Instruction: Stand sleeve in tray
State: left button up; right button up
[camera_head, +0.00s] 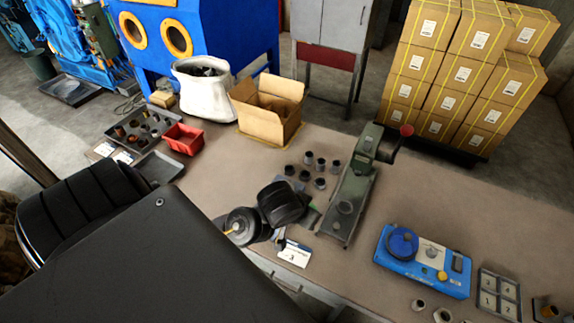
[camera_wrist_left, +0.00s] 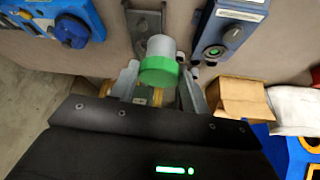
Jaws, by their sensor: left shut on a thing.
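My left gripper (camera_wrist_left: 158,82) is shut on a short round sleeve (camera_wrist_left: 160,60), pale grey with a green band, in the left wrist view. In the head view my dark left wrist is over the middle of the table and hides most of the gripper and sleeve. A dark tray (camera_head: 119,150) with several small round parts lies at the table's left. An empty-looking dark tray (camera_head: 172,165) lies beside it. A small tray with numbered compartments (camera_head: 478,288) lies at the lower right. My right gripper is not in view.
Several dark sleeves (camera_head: 319,183) stand between the cardboard box (camera_head: 262,127) and a green machine (camera_head: 351,195). A red bin (camera_head: 184,139) stands at the left, a blue device (camera_head: 422,262) at the right. A card (camera_head: 294,253) lies at the front edge.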

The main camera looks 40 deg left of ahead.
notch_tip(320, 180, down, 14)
jog(key=b, duration=1.3)
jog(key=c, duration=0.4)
pick_arm(q)
jog(key=s+d+f, duration=0.1)
jog(key=s+f, duration=0.1)
jog(key=f, duration=0.4)
jog(key=s+d+f+m, duration=0.1)
jog(key=d+f, duration=0.1)
jog(key=f, duration=0.5)
jog(key=shift+s+d+h, duration=0.3)
jog(key=shift+s+h, duration=0.1)
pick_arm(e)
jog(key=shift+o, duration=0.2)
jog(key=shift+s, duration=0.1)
